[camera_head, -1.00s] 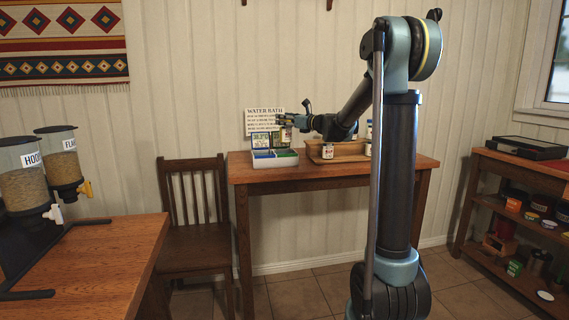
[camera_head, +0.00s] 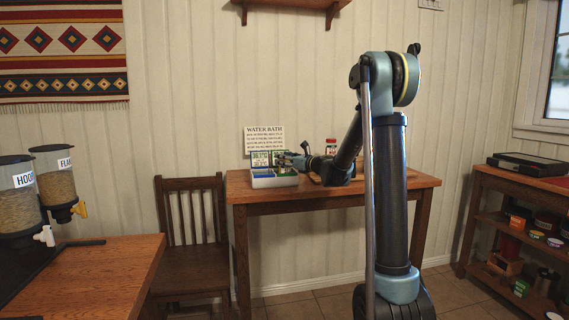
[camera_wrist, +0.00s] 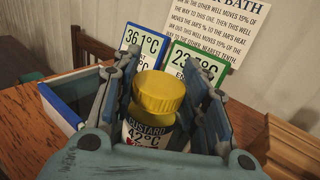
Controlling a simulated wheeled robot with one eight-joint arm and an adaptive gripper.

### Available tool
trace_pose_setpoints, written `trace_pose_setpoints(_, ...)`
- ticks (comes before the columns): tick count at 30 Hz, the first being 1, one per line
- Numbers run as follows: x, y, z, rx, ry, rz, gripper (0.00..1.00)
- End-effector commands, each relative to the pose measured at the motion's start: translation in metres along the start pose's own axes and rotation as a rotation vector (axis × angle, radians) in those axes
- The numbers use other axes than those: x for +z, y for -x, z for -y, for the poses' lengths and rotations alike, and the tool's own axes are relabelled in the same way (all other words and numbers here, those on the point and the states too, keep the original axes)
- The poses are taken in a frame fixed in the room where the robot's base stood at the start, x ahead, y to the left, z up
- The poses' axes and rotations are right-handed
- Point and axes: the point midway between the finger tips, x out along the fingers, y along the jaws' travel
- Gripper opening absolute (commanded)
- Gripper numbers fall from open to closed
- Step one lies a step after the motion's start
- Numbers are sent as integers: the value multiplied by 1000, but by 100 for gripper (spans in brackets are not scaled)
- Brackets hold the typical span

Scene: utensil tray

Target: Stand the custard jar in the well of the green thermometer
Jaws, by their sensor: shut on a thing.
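The custard jar (camera_wrist: 150,120) has a yellow lid and a label reading 42°C. My gripper (camera_wrist: 160,105) is shut on it, with a finger on each side, and the jar looks upright. The green thermometer (camera_wrist: 195,66), reading 23-something, stands behind the jar to the right. The blue thermometer (camera_wrist: 144,45), reading 36.1°C, stands to its left. In the head view my gripper (camera_head: 287,164) is low at the right part of the water bath (camera_head: 275,182). The green thermometer's well is hidden by the jar and fingers, so I cannot tell whether the jar touches its floor.
The blue-lined well (camera_wrist: 72,105) is open on the left. A water bath sign (camera_head: 263,138) stands behind. A wooden tray edge (camera_wrist: 288,150) is close on the right. A red-lidded jar (camera_head: 331,146) stands towards the table's back.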

Motion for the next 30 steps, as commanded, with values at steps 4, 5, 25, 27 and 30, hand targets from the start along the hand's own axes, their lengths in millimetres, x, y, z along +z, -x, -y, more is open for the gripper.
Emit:
trace_pose_setpoints(4,-6,0,0,0,0,0,0)
trace_pose_setpoints(5,-6,0,0,0,0,0,0)
trace_pose_setpoints(25,-6,0,1,-1,0,0,60)
trace_pose_setpoints(27,-5,2,1,-2,0,0,60)
trace_pose_setpoints(30,-5,12,2,-4,0,0,60)
